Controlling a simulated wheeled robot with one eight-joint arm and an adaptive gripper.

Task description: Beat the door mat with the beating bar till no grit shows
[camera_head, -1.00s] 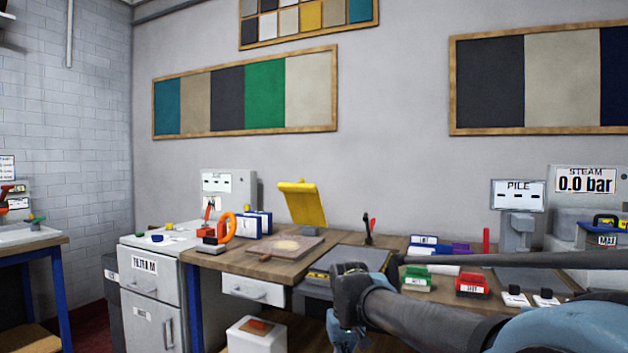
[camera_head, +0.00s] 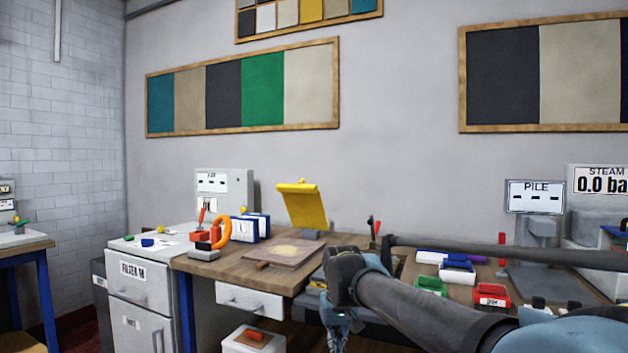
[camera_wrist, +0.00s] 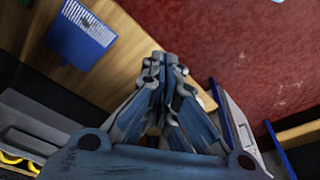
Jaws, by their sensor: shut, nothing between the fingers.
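A flat brownish mat or board (camera_head: 268,248) with a pale, grit-like patch (camera_head: 296,249) lies on the wooden bench in the head view. A small reddish-brown bar or handle (camera_head: 262,265) shows at its front edge; I cannot tell whether this is the beating bar. My gripper (camera_head: 345,348) hangs low at the bench's front, to the right of the mat and apart from it. In the wrist view my gripper (camera_wrist: 165,62) has its fingers together with nothing between them, and neither the mat nor a bar can be made out.
A yellow tilted panel (camera_head: 302,204) stands behind the mat. An orange loop (camera_head: 221,232) and blue-edged blocks (camera_head: 258,226) stand left of it. Green (camera_head: 431,286) and red (camera_head: 491,294) holders are at the right. A drawer (camera_head: 250,297) is below; a white bin (camera_head: 254,341) stands underneath.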

